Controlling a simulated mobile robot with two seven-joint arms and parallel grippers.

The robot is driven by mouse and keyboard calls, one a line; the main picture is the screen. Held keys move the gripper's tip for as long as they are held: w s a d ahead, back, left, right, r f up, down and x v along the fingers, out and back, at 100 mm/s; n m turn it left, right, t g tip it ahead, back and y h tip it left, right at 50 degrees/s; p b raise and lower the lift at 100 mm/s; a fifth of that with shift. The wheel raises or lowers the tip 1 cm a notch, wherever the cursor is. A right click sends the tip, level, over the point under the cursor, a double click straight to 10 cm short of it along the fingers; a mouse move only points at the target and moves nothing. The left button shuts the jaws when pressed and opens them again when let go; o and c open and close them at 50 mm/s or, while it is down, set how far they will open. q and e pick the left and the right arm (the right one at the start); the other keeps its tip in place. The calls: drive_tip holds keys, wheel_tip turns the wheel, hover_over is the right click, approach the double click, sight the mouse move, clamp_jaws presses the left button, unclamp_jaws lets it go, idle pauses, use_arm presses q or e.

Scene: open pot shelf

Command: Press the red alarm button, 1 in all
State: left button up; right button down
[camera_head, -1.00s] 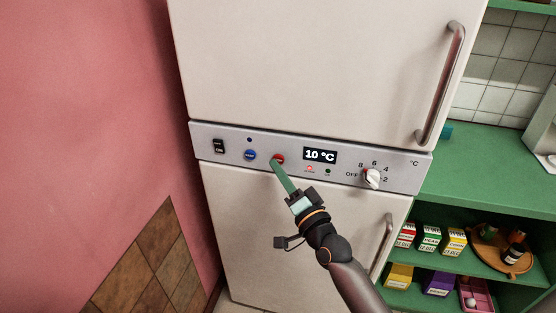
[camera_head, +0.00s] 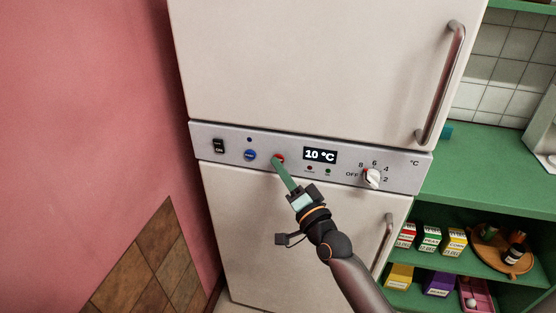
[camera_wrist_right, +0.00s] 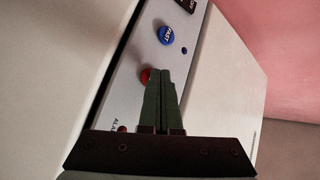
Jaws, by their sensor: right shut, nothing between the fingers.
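The red alarm button (camera_head: 279,157) is on the grey control panel (camera_head: 228,158) of the white fridge, between the blue button and the display. My right gripper (camera_head: 277,164) is shut and empty, with its green fingertips at the red button and covering part of it. In the right wrist view the red button (camera_wrist_right: 146,76) shows partly behind the shut fingers (camera_wrist_right: 161,75). Whether the tips touch it I cannot tell. The small alarm lamp (camera_head: 310,168) below the display looks dark. My left gripper is not in view.
The panel also holds a blue button (camera_head: 250,155), a black switch (camera_head: 218,146), a display reading 10 °C (camera_head: 320,155) and a white dial (camera_head: 372,178). Door handles (camera_head: 440,85) stick out at the right. A green shelf (camera_head: 490,170) with boxes stands to the right.

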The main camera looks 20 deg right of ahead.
idle(0.4)
drive_tip(key=shift+s+a+p, duration=0.4)
drive_tip(key=shift+s+p, duration=0.1)
drive_tip(key=shift+s, duration=0.1)
drive_tip(key=s+a, duration=0.1)
drive_tip(key=s+a+p, duration=0.1)
drive_tip(key=s+p, duration=0.1)
drive_tip(key=s, duration=0.1)
drive_tip(key=shift+s+a, duration=0.1)
drive_tip(key=shift+a, duration=0.3)
idle(0.6)
